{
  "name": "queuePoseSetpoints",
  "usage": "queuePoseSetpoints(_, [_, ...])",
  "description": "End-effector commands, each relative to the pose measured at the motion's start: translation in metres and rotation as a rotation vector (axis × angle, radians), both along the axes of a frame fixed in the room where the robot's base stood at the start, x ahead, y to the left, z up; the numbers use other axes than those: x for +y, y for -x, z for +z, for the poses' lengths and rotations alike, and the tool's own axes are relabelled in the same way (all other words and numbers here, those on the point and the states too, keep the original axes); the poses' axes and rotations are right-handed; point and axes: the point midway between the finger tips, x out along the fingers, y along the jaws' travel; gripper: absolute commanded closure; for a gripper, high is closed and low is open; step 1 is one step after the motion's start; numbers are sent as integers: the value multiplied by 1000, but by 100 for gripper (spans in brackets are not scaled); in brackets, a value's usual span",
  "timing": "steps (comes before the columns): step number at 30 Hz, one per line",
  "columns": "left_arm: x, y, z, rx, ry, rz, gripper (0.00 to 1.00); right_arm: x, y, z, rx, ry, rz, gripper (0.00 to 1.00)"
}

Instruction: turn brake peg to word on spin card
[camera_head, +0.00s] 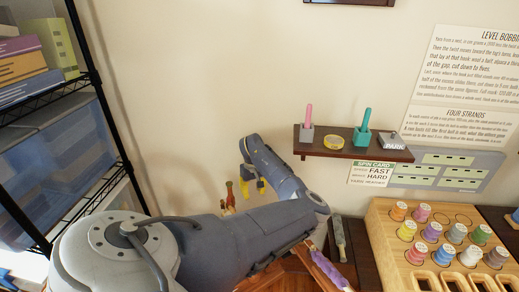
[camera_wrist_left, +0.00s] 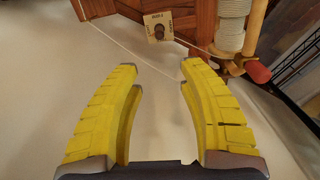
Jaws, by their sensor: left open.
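The spin card (camera_head: 372,174) hangs on the wall below the small dark shelf in the head view; FAST and HARD are readable, its smaller print is not clear. In the left wrist view a dark round knob (camera_wrist_left: 159,32), seemingly the brake peg, sits on a pale square plate (camera_wrist_left: 149,20) with small lettering around it. The plate is on a red-brown wooden part. My left gripper (camera_wrist_left: 157,72) is open and empty, with its yellow fingertips short of the plate and apart from it. It also shows in the head view (camera_head: 253,185). My right gripper is not in view.
A wound bobbin (camera_wrist_left: 231,25) and red-tipped rod (camera_wrist_left: 257,71) are right of the plate. A thin cord crosses near my fingertips. The shelf (camera_head: 345,151) holds small items. A thread-spool rack (camera_head: 384,235) stands right; a wire shelving unit (camera_head: 75,95) stands left.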

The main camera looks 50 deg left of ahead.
Motion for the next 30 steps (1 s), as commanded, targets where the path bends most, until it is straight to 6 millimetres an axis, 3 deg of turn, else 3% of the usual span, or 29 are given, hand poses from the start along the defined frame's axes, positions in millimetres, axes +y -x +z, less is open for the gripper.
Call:
queuePoseSetpoints(8, [-3, 4, -20, 5, 18, 8, 60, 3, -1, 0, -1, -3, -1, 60])
queuePoseSetpoints(30, [-3, 4, -147, 4, 17, 7, 60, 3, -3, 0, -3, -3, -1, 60])
